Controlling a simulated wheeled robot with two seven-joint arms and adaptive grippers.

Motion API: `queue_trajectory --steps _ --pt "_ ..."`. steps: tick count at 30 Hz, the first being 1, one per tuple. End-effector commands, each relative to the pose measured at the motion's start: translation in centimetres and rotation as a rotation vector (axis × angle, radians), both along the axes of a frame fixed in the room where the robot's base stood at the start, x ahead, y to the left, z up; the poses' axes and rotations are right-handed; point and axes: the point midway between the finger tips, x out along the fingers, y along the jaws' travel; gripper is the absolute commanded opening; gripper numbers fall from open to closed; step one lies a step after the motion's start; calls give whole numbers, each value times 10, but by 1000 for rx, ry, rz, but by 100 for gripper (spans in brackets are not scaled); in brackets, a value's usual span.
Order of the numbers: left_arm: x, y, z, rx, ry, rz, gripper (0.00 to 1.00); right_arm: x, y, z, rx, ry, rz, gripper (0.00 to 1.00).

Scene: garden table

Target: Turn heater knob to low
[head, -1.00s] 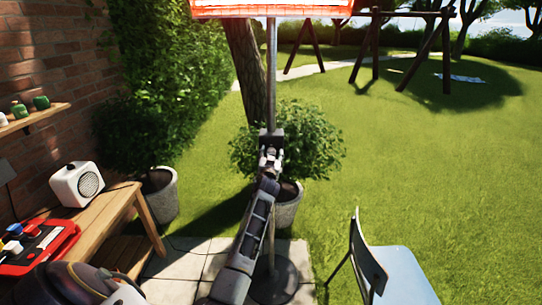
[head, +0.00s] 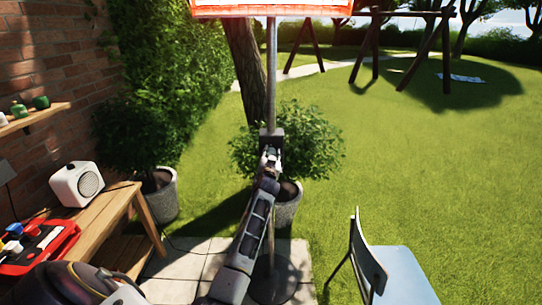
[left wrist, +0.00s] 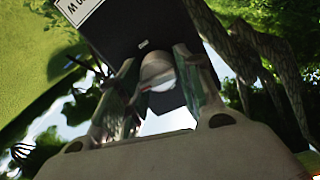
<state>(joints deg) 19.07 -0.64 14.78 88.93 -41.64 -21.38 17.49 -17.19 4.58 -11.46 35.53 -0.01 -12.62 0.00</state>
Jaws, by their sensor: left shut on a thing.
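The patio heater stands ahead, with a grey pole (head: 271,80), a glowing orange head (head: 271,10) and a dark control box (head: 271,137) on the pole. My left gripper (head: 271,158) is at the front of this box. In the left wrist view the dark box (left wrist: 135,30) carries a white label (left wrist: 78,8) and a small light mark. My left gripper's two fingers are shut on the round pale heater knob (left wrist: 157,68), one on each side. The knob's setting cannot be read. My right gripper is not in view.
A wooden bench (head: 112,215) at left holds a white speaker (head: 77,184) and a red tray (head: 40,246). Potted bushes stand behind the heater and by the wall. A blue chair (head: 400,275) is at lower right. Open lawn lies beyond.

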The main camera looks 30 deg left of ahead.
Motion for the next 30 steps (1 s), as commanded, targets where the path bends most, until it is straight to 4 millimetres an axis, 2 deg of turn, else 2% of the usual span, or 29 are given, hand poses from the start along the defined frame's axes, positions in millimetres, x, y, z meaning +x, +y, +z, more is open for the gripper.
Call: queue_trajectory --steps 4,5,9,23,30 --pt "0 0 0 -1 0 0 12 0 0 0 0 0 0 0" --pt "0 0 0 -1 0 0 38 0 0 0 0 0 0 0" --pt "0 0 0 -1 0 0 56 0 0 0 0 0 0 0" --pt "-2 -1 0 -2 -1 0 57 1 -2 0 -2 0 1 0" --pt "-12 -7 -1 -2 -1 0 57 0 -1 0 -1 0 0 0"
